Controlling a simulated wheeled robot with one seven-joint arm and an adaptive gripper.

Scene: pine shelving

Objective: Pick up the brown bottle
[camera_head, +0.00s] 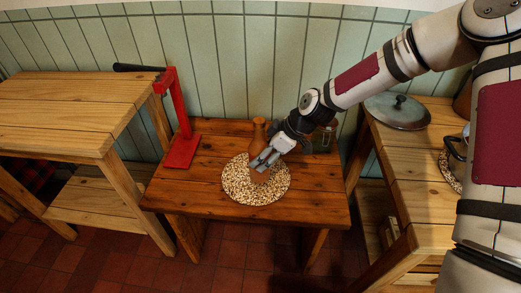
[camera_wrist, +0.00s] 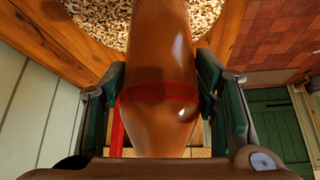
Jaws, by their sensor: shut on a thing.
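The brown bottle (camera_head: 259,130) is glossy and shows at the small table, partly hidden behind my gripper (camera_head: 264,161). In the wrist view the bottle (camera_wrist: 160,70) fills the middle, between the two dark green fingers of my gripper (camera_wrist: 162,92). The fingers are shut on its sides. A red band shows across the bottle there. A round speckled mat (camera_head: 240,188) lies on the table under the gripper and bottle. I cannot tell whether the bottle's base touches it.
A red stand (camera_head: 183,150) with an upright post is at the left of the small wooden table (camera_head: 315,195). A small glass jar (camera_head: 324,139) is behind my wrist. A lidded pan (camera_head: 397,110) sits on the right shelf. The table's front right is clear.

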